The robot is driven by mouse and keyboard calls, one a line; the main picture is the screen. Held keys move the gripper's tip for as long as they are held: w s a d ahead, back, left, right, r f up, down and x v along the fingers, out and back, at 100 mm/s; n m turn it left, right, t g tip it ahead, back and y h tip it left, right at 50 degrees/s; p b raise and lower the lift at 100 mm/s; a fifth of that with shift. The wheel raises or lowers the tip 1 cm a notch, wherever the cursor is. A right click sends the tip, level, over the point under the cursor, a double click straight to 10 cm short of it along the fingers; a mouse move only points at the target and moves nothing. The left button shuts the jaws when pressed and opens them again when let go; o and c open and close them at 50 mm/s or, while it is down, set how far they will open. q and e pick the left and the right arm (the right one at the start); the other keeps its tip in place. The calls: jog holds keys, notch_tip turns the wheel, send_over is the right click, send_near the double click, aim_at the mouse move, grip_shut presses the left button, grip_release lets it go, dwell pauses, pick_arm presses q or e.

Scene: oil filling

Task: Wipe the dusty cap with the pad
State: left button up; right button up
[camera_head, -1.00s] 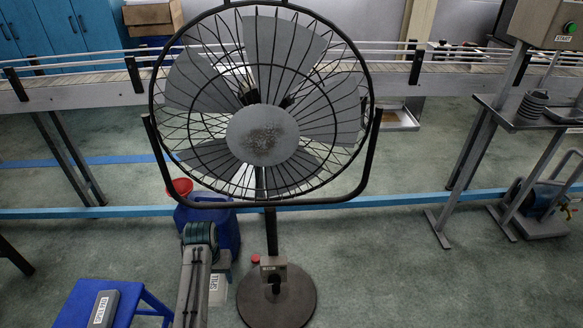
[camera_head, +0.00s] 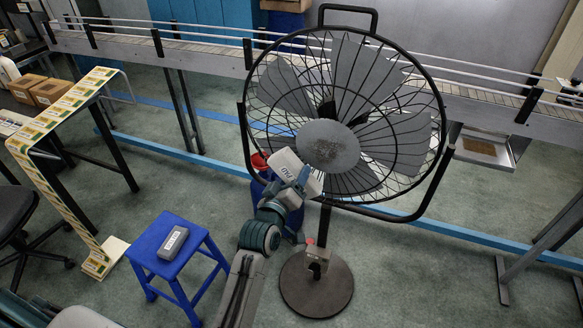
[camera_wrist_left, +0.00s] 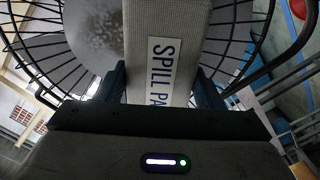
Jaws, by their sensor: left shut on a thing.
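The fan's round grey cap (camera_head: 328,146) is at the centre of its wire cage, with a dark speckled dusty patch on it. The cap also shows in the wrist view (camera_wrist_left: 96,32), partly hidden by the pad. My left gripper (camera_head: 294,190) is shut on a light grey pad (camera_head: 288,163) with a white label reading "SPILL PA..." in the wrist view (camera_wrist_left: 142,70). The pad is raised in front of the cage, at the cap's lower left in the head view. I cannot tell whether it touches the cap. My right gripper is not in view.
A blue stool (camera_head: 168,236) with a second grey labelled block (camera_head: 173,243) stands left of the fan. A blue container with a red funnel (camera_head: 259,161) is behind my left arm. A conveyor (camera_head: 215,62) runs behind the fan. Floor right of the fan base (camera_head: 316,284) is clear.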

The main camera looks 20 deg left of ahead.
aim_at(306, 149)
pick_arm(q)
jog(key=shift+s+a+r, duration=0.15)
jog(key=shift+s+r, duration=0.05)
jog(key=shift+r, duration=0.45)
jog(key=shift+w, duration=0.1)
jog(key=shift+w+b, duration=0.95)
jog(key=shift+w, duration=1.95)
jog(key=shift+w, duration=0.95)
